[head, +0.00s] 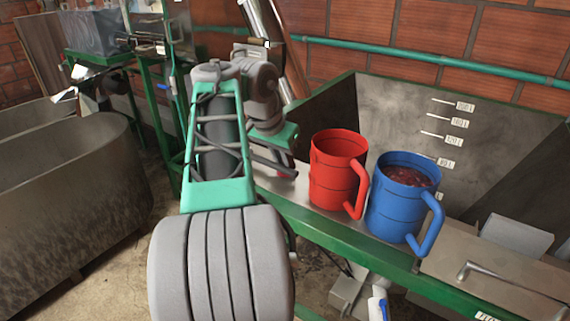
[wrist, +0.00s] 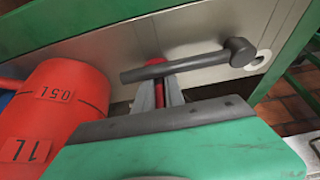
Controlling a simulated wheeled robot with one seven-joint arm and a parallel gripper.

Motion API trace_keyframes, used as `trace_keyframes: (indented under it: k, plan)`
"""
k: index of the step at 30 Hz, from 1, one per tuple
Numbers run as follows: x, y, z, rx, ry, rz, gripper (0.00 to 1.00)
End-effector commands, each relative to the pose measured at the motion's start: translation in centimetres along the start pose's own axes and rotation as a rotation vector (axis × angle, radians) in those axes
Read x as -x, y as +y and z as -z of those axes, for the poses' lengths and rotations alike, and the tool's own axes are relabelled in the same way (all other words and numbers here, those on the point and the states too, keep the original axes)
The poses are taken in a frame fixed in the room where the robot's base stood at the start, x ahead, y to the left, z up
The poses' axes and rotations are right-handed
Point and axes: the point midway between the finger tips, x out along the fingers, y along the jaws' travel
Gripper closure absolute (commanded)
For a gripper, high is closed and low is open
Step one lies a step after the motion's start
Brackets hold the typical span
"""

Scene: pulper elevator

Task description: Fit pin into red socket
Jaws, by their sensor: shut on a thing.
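My gripper (wrist: 163,84) is shut on the pin (wrist: 198,64), a dark grey rod with a thicker crosswise head at its right end. The rod lies roughly sideways across the fingertips in the wrist view, in front of a pale metal panel. The pin also shows in the head view (head: 273,167), beside the red mug. A narrow red strip shows between the fingers; I cannot tell whether it belongs to the red socket. I cannot make out the socket clearly in either view.
A red mug (head: 335,178) stands close right of my gripper, and it also shows in the wrist view (wrist: 65,100). A blue mug (head: 399,205) with dark red contents stands beside it. The panel has a pale-rimmed hole (wrist: 257,62). A metal tank (head: 70,190) is at left.

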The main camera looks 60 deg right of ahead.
Motion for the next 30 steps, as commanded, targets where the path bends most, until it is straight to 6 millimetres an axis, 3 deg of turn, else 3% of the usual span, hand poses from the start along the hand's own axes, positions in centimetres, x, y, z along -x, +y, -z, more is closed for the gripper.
trace_keyframes:
  k: [2, 3, 10, 19, 23, 30]
  plan:
    - [0.3, 0.0, 0.3, -0.002, 0.008, 0.003, 1.00]
    - [0.3, 0.0, 0.3, -0.002, 0.008, 0.003, 0.83]
    - [0.4, 0.0, 0.3, -0.001, 0.009, 0.005, 0.64]
    - [1.1, -0.1, 0.4, -0.001, 0.010, 0.006, 0.64]
    - [3.4, -0.1, 0.5, 0.000, 0.010, 0.008, 0.64]
    - [9.9, -0.1, 0.6, 0.001, 0.010, 0.007, 0.64]
